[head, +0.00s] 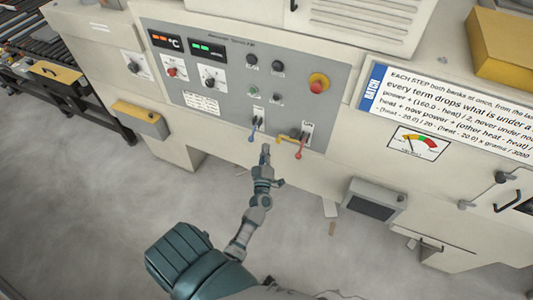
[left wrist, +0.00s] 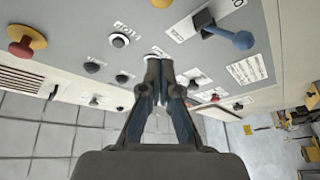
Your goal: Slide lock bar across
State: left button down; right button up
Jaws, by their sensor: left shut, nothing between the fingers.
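The control panel (head: 235,85) carries a blue-handled lever (head: 253,132) and a red-handled lever (head: 299,150) along its lower edge. A short yellow piece between them, apparently the lock bar (head: 282,137), sits beside the red lever. My left gripper (head: 265,150) is shut and empty, just below the panel's lower edge near the blue lever. In the left wrist view its closed fingers (left wrist: 157,80) point toward the panel. The blue lever (left wrist: 230,38) shows at upper right there, and a yellow end (left wrist: 160,3) is cut off at the top. Contact with the bar cannot be told.
A red and yellow emergency button (head: 318,83) stands out from the panel's right side. A yellow-topped box (head: 139,117) juts out at left, and a grey dark-faced box (head: 372,200) at lower right. The floor (head: 120,215) in front is mostly clear.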

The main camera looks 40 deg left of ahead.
pick_arm(q)
jog(key=w+f, duration=0.1)
jog(key=w, duration=0.5)
jog(key=shift+a+f, duration=0.25)
jog(key=shift+a, duration=0.2)
jog(key=d, duration=0.2)
jog(key=w+d, duration=0.1)
jog(key=shift+d, duration=0.4)
